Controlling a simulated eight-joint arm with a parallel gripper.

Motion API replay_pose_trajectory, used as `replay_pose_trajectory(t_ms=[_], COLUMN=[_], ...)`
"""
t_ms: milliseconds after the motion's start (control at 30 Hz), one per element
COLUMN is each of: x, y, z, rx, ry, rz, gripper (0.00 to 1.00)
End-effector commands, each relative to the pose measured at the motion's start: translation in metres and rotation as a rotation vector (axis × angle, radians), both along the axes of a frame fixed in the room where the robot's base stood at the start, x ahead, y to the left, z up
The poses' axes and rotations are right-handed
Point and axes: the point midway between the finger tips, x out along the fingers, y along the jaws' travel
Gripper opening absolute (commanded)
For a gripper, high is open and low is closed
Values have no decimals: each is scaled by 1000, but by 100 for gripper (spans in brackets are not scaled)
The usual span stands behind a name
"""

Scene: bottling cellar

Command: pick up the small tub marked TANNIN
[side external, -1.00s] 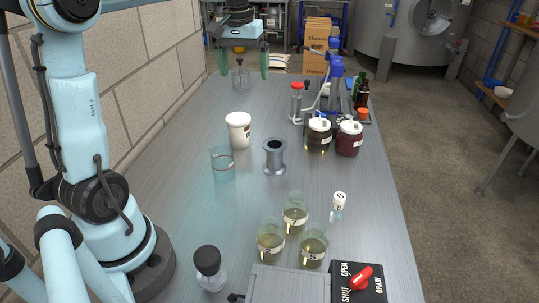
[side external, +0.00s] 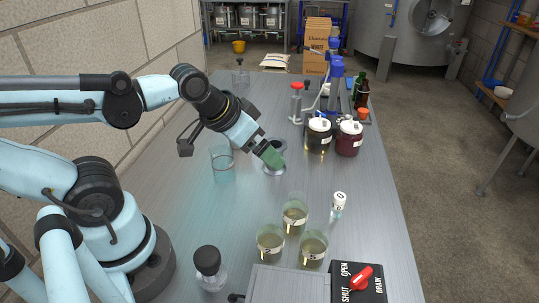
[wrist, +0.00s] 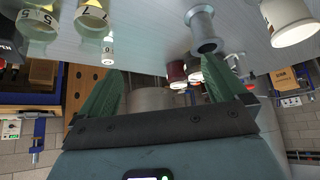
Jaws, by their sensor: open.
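A white tub (wrist: 290,22) with a label, its writing too small to read, is at the upper right edge of the wrist view. In the side view my arm now hides the spot where it stood earlier, behind the glass beaker. My gripper (side external: 271,155) has green fingers pointing right and down, in front of the grey metal spool (side external: 275,172) in the picture. In the wrist view my gripper (wrist: 160,95) is open with nothing held between its fingers. The tub lies outside them, beyond the right finger.
The empty glass beaker (side external: 222,168) stands left of the spool. Several beakers of pale liquid (side external: 295,215), a small white-capped vial (side external: 339,201) and a valve box (side external: 358,283) are nearer. The bench's left middle is bare.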

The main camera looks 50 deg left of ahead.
Motion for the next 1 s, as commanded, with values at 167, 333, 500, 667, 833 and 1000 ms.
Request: replay_pose_trajectory(t_ms=[167, 333, 500, 667, 833, 1000], x=[0, 0, 1, 0, 1, 10], y=[0, 0, 0, 0, 2, 14], z=[0, 0, 8, 29, 53, 54], rx=[-1, 0, 0, 0, -2, -19], ry=[0, 1, 1, 2, 8, 70], rz=[1, 2, 2, 2, 3, -23], gripper=[99, 99, 99, 99, 99, 99])
